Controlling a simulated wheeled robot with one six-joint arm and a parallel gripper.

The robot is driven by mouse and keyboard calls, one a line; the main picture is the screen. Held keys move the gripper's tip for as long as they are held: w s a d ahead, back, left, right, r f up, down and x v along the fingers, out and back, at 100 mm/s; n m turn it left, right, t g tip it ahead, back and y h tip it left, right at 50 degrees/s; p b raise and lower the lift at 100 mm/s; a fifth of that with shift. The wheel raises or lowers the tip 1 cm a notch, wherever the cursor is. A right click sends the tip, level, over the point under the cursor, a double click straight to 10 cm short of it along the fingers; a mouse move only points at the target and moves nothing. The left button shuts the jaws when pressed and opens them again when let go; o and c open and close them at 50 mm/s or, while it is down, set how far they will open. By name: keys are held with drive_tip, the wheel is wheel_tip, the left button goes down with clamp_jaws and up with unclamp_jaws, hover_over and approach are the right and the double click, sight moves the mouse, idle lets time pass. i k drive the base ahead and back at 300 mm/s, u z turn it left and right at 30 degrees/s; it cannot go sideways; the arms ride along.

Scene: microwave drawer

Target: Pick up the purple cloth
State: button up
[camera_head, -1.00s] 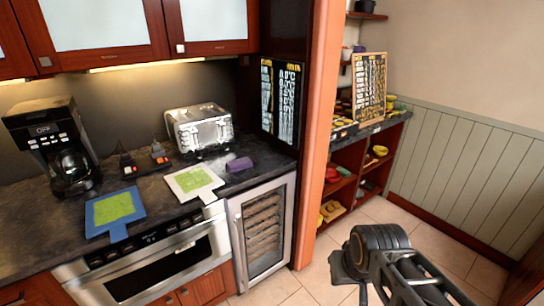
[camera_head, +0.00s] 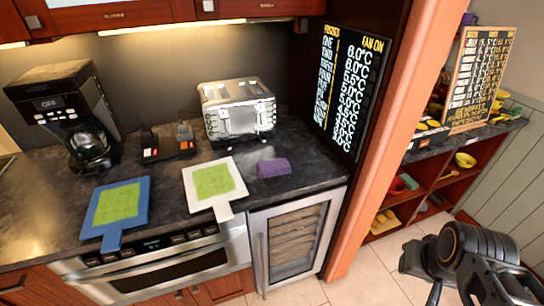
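The purple cloth (camera_head: 274,168) is a small folded block. It lies on the dark countertop (camera_head: 320,165), right of the white cutting board and in front of the toaster. Part of my arm shows at the lower right, well to the right of the counter and apart from the cloth. My gripper's fingertips cannot be made out, so I cannot tell if it is open or shut.
A white board with a green top (camera_head: 214,183) lies left of the cloth, and a blue one (camera_head: 117,205) farther left. A silver toaster (camera_head: 238,110) stands behind. A coffee maker (camera_head: 70,120) is at left. An orange post (camera_head: 385,130) stands between counter and shelves.

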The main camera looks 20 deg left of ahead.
sight(281, 165)
drive_tip(key=u, duration=0.55)
drive_tip(key=i, duration=0.65)
drive_tip(key=u, duration=0.9)
drive_tip(key=i, duration=0.25)
drive_tip(key=u, duration=0.35)
